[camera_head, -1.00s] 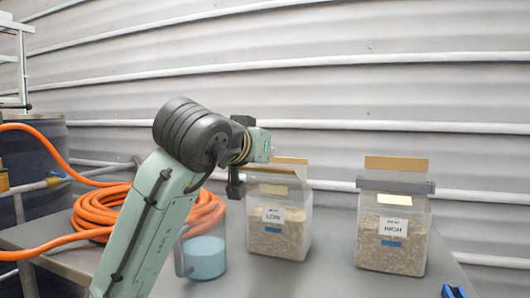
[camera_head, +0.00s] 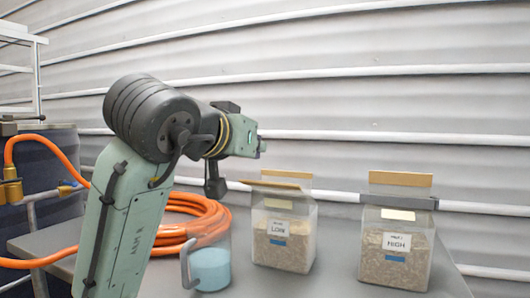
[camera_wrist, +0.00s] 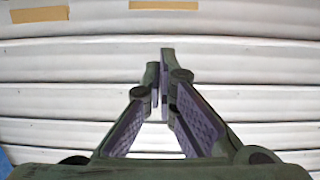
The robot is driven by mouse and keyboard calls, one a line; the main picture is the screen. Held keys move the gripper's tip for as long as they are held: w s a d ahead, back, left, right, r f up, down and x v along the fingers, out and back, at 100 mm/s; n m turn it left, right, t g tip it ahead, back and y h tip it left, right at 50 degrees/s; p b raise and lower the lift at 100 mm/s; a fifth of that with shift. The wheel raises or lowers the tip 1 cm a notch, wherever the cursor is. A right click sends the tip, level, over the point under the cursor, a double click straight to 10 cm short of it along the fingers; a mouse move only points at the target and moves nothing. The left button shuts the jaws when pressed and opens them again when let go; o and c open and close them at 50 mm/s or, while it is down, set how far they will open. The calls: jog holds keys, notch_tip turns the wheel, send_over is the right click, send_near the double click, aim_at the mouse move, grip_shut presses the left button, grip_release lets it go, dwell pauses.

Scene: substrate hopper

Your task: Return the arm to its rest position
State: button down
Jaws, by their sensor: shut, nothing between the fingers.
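My arm (camera_head: 125,215) rises from the lower left in the head view and bends at a dark round joint. Its far end points right, above the table and behind the jug. My gripper (camera_wrist: 162,72) shows in the wrist view with its fingertips together and nothing between them. It faces the pale corrugated wall. In the head view the fingers cannot be made out.
Two clear hoppers of grain, LOW (camera_head: 285,240) and HIGH (camera_head: 396,250), stand on the grey table (camera_head: 335,275). A jug with pale blue contents (camera_head: 210,268) and an orange hose coil (camera_head: 190,215) are near my arm. A dark barrel (camera_head: 50,165) stands left.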

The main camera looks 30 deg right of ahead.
jog(key=shift+s+a, duration=0.2)
jog(key=shift+a, duration=0.25)
